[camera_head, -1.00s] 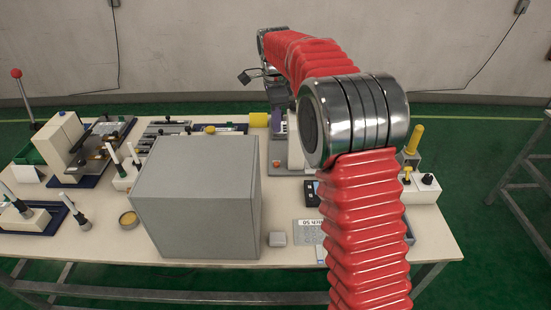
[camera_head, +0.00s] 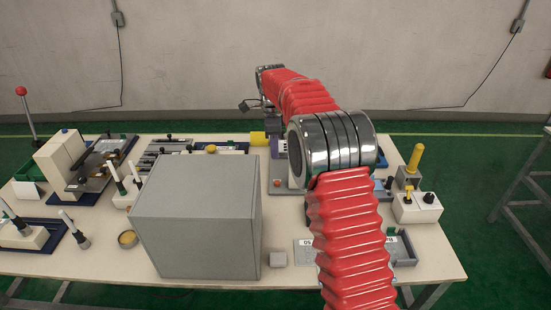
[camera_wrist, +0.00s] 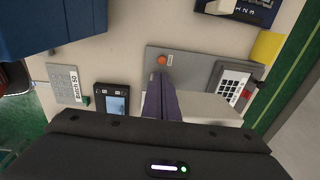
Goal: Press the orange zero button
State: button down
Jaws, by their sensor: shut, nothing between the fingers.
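A round orange button (camera_wrist: 162,60) sits on a grey plate (camera_wrist: 190,66) in the wrist view, with a small white label beside it. It also shows in the head view (camera_head: 277,183), right of the big grey box. My gripper (camera_wrist: 161,76) is shut and empty; its dark purple fingers point at the plate, with the tips just below the orange button in the picture. I cannot tell their height above it. No digit is readable on the orange button.
A large grey box (camera_head: 197,220) stands at the table's front middle, left of my arm. In the wrist view a dark screen device (camera_wrist: 112,100) and a labelled grey plate (camera_wrist: 68,84) lie left of the fingers. A yellow block (camera_wrist: 267,47) is at upper right.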

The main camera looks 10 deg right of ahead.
aim_at(277, 186)
jog(key=f, duration=1.3)
jog(key=shift+w+d, duration=0.35)
jog(key=shift+s+f, duration=0.15)
jog(key=shift+f, duration=0.9)
notch_tip(277, 186, up, 15)
jog(key=shift+s+a, duration=0.15)
jog(key=shift+a, duration=0.2)
